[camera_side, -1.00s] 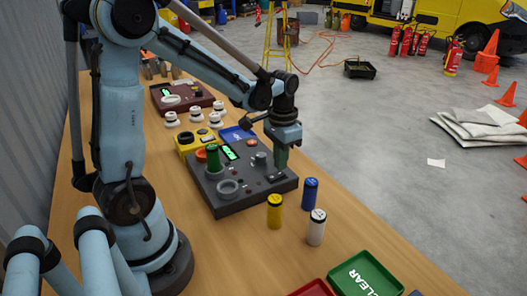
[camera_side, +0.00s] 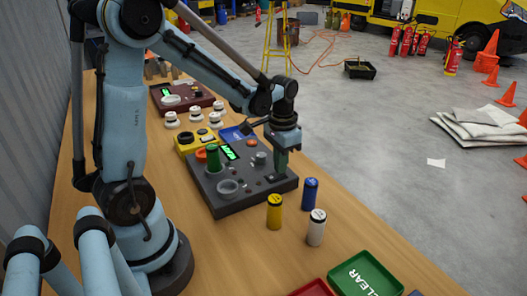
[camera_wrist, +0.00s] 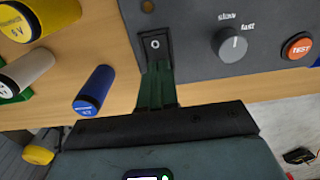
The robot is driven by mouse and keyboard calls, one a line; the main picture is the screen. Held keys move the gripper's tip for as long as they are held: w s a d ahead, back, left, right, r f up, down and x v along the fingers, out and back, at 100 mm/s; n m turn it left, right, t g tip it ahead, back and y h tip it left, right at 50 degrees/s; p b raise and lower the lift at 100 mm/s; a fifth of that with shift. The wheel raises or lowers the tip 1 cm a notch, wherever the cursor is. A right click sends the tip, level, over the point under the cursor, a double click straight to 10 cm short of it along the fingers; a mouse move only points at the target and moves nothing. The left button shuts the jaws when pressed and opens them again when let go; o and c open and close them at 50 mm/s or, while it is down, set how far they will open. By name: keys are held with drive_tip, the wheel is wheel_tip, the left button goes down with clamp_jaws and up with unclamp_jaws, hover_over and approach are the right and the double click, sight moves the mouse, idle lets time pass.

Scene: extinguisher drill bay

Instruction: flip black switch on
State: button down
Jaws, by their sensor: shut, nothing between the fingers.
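The black switch (camera_wrist: 156,46) sits on the dark grey control box (camera_wrist: 195,50) in the wrist view. It is a rocker with a white round mark on its face. My gripper (camera_wrist: 158,66) is shut and empty, its dark green fingers with their tips at the near end of the switch. I cannot tell whether they touch it. In the side view my gripper (camera_side: 280,176) points down at the right end of the control box (camera_side: 233,204), and the switch cannot be made out there.
A grey knob (camera_wrist: 232,44) and an orange TEST button (camera_wrist: 297,47) are on the box. A green cylinder (camera_side: 213,158) stands upright on it. Blue (camera_side: 310,193), yellow (camera_side: 274,212) and white (camera_side: 316,228) cylinders stand close by on the wooden table. A green CLEAR tray (camera_side: 390,268) lies nearer.

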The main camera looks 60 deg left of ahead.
drive_tip(key=shift+f, duration=0.35)
drive_tip(key=shift+r, duration=3.55)
drive_tip(key=s+d+r+t, duration=0.2)
drive_tip(key=s+d+t, duration=0.3)
drive_tip(key=d+t, duration=0.2)
drive_tip(key=shift+s+d, duration=0.4)
drive_tip(key=shift+d, duration=0.6)
drive_tip(key=c, duration=1.8)
unclamp_jaws()
drive_tip(key=shift+r, duration=0.1)
